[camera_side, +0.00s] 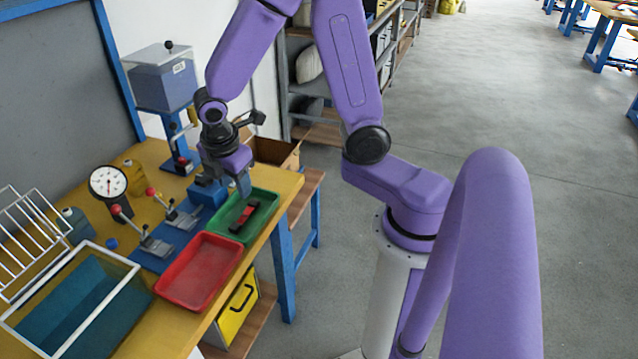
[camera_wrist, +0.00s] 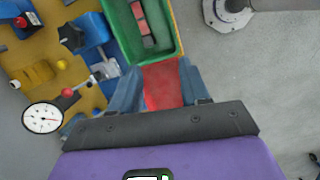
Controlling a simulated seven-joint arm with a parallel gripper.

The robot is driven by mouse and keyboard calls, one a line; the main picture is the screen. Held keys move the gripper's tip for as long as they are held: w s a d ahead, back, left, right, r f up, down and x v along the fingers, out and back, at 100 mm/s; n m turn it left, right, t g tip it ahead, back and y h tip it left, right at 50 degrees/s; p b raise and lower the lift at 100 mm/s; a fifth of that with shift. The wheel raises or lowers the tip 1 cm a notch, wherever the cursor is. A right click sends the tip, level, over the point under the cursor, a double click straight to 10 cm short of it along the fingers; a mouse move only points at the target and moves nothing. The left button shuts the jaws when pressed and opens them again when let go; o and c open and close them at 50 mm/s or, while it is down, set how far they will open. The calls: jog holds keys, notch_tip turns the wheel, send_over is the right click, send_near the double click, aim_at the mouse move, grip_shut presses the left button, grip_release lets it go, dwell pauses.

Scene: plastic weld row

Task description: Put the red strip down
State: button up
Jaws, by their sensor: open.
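A red strip with dark parts (camera_side: 244,217) lies in the green tray (camera_side: 262,204) on the yellow bench. In the wrist view the strip (camera_wrist: 141,22) rests inside the green tray (camera_wrist: 178,30), with clear tray floor beside it. My gripper (camera_side: 244,188) is above the back part of the green tray, just behind the strip in the side view. In the wrist view its blue fingers (camera_wrist: 160,82) stand apart, with nothing held between them. The red surface seen past them appears to be the red tray (camera_wrist: 163,88). The strip is apart from the fingers.
The red tray (camera_side: 200,270) is empty, in front of the green one. Lever clamps (camera_side: 150,240) on a blue base and a dial gauge (camera_side: 108,182) stand to the left. A clear-lidded box on a post (camera_side: 162,80) rises behind. A wire rack (camera_side: 30,235) is far left.

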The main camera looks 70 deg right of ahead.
jog(key=s+a+r+m+y, duration=0.1)
jog(key=s+r, duration=0.2)
jog(key=s, duration=0.7)
jog(key=s+a+r+m+y, duration=0.1)
jog(key=s+r, duration=0.3)
jog(key=s, duration=0.6)
jog(key=shift+s+a+m+g+y, duration=0.2)
jog(key=shift+m+g+y, duration=0.2)
jog(key=shift+m, duration=0.4)
